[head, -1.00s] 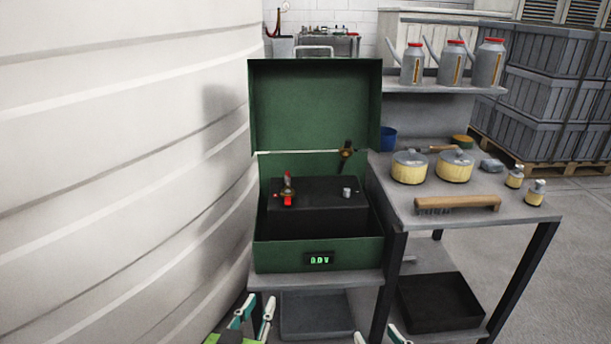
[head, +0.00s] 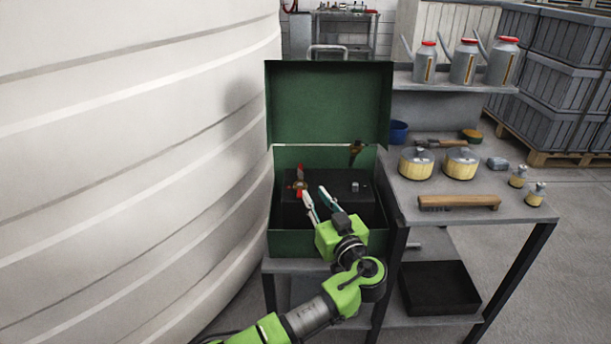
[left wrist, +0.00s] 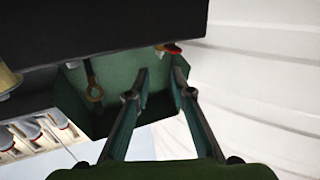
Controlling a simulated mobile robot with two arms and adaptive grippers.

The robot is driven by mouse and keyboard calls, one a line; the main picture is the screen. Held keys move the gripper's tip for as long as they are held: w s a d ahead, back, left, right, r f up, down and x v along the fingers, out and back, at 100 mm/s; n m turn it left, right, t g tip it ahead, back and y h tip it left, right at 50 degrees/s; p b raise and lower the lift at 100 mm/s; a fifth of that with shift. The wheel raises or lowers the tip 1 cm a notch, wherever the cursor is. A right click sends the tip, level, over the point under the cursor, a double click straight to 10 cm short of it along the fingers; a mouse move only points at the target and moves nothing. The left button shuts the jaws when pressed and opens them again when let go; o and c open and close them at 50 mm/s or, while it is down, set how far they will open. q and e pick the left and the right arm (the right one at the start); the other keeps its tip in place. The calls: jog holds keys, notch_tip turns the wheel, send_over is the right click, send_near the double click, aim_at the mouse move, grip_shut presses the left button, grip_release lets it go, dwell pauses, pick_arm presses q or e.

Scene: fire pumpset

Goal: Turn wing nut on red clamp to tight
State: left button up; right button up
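The red clamp (head: 301,184) sits at the left terminal of a black battery (head: 290,210) inside an open green box (head: 290,243). A brassy part shows on the clamp, but the wing nut is too small to make out clearly. My left gripper (head: 320,202) is open and empty, its fingertips in front of the battery, just right of and below the clamp. The left wrist view shows the red clamp (left wrist: 172,48) beyond the open fingers (left wrist: 160,78), apart from them, at the edge of the dark battery (left wrist: 100,25). My right gripper is not in view.
A second, brownish clamp (head: 355,152) hangs at the box's right rear. The bare second terminal (head: 354,187) is right of my fingers. The raised lid (head: 328,100) stands behind. A white tank (head: 140,150) is close on the left; a grey bench (head: 430,212) with jars is right.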

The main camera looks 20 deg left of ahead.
aim_at(302, 174)
pick_arm(q)
jog(key=x, duration=0.9)
jog(key=shift+w+a+b, duration=0.2)
jog(key=shift+w+b, duration=0.05)
jog(key=shift+b, duration=0.05)
jog(key=shift+w+a, duration=0.25)
jog(key=shift+w, duration=0.1)
grip_shut()
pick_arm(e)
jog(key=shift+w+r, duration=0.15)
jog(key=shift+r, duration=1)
